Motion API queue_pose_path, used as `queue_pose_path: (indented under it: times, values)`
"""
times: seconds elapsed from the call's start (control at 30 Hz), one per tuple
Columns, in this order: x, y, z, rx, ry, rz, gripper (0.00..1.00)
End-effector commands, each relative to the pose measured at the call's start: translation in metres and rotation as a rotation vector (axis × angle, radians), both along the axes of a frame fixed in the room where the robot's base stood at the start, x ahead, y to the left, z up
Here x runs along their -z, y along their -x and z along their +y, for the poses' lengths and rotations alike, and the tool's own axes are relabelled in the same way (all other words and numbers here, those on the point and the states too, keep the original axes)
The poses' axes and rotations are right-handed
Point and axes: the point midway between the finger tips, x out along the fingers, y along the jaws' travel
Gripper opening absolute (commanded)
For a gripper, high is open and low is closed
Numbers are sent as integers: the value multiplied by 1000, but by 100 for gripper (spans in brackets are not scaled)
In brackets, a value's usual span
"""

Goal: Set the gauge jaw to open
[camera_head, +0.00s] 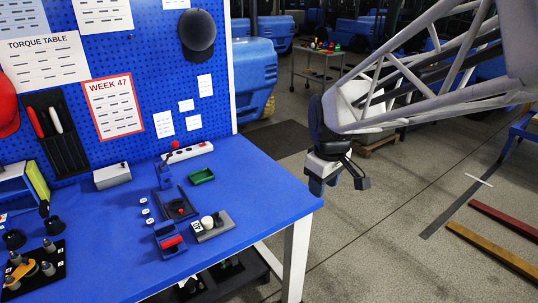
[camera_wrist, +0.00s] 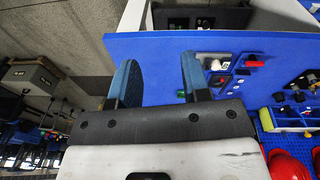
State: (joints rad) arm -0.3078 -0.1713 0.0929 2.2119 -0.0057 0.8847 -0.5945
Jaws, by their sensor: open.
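My gripper (camera_head: 339,182) is open and empty, off the right edge of the blue table. Its two blue fingers also show in the wrist view (camera_wrist: 158,82), apart with nothing between them. Small fixtures stand near the table's right front: a blue one with a red bar (camera_head: 172,242), a grey one with a white knob (camera_head: 207,222), and a dark one with a red part (camera_head: 178,208). Which of them carries the gauge jaw, and how its jaw is set, I cannot tell at this size. The fixtures are small in the wrist view too.
A black plate with pegs is at front left. The table's right end is clear.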

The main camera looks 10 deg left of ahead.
Motion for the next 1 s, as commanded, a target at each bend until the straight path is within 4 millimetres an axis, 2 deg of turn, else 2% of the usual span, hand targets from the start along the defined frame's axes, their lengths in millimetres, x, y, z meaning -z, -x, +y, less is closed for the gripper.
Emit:
queue_pose_path:
  times: [0.2,0.5,1.0]
  values:
    - [18,-34,48,-171,19,17,43]
    - [49,-71,119,-403,41,37,43]
    - [122,-110,248,-795,75,71,43]
